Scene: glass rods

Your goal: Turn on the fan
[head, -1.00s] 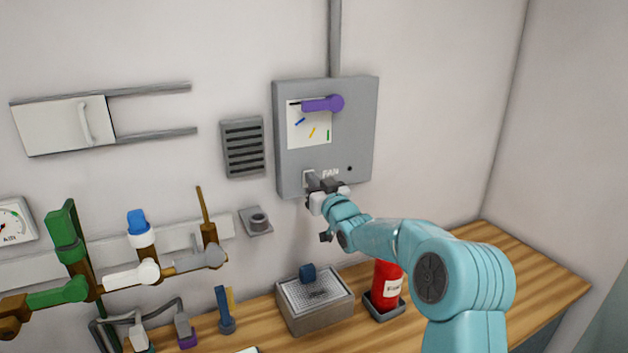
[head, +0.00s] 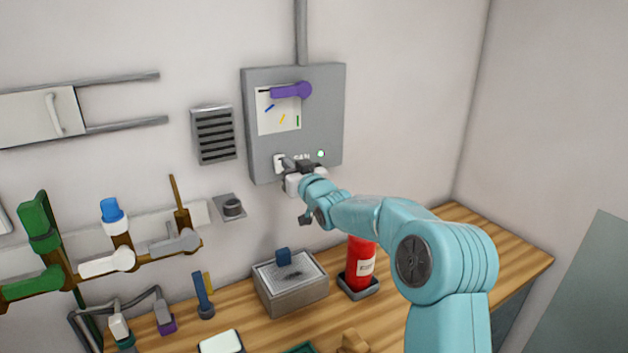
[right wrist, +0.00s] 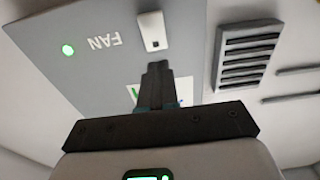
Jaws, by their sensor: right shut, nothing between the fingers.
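The grey control box (head: 325,110) hangs on the wall, with the label FAN low on its front. The white fan switch (head: 279,164) sits left of that label; it also shows in the right wrist view (right wrist: 152,30). A small round lamp (head: 321,154) right of the label glows green, also in the right wrist view (right wrist: 68,50). My right gripper (head: 287,163) is shut and empty, its tips close by the switch. In the right wrist view the closed fingers (right wrist: 157,68) point at the switch, just below it in the picture; touch cannot be told. My left gripper is not in view.
Below, a grey box with a grille (head: 290,290) and a red extinguisher (head: 359,265) stand on the wooden bench, with pipes and valves at left.

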